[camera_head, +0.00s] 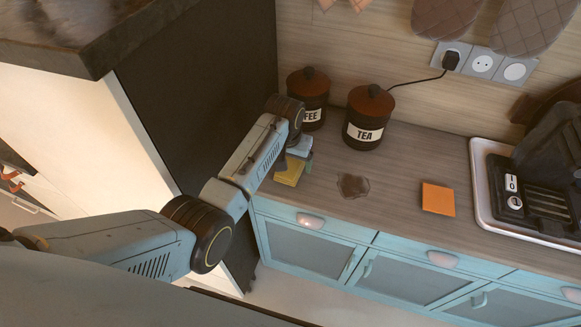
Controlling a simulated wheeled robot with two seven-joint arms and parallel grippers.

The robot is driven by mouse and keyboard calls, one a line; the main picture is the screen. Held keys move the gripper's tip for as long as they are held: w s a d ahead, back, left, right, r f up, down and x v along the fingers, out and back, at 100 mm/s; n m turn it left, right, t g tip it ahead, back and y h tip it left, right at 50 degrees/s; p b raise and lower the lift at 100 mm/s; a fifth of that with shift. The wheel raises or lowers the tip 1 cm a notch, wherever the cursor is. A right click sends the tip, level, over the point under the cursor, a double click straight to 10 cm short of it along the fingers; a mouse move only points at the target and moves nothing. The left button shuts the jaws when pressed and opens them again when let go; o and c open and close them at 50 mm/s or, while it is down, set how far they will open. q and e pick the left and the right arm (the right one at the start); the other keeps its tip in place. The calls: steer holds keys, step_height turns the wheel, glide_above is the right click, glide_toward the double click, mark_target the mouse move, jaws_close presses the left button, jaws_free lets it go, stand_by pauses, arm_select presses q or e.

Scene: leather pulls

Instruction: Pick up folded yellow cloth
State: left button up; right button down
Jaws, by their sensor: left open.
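The folded yellow cloth (289,177) lies on the wooden counter near its left front edge, by the dark cabinet side. Its far part is hidden by my left gripper (295,163). My left arm reaches in from the lower left, and the gripper points down over the cloth. The gripper is open, with its fingers at the cloth's far part. I cannot tell whether they touch it. My right gripper is not in view.
Coffee (309,98) and tea (369,117) canisters stand behind, close to my left wrist. A metal appliance (545,180) fills the right end. Open counter lies between.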

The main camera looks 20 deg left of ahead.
mark_target(290, 164)
arm_select(q)
steer(key=shift+w+f, duration=0.1)
steer(key=shift+f, duration=0.65)
steer(key=shift+c, duration=0.5)
steer(key=c, duration=1)
steer(key=shift+r, duration=0.1)
step_height(290, 164, up, 18)
steer(key=shift+f+p, duration=0.1)
steer(key=shift+p, duration=0.65)
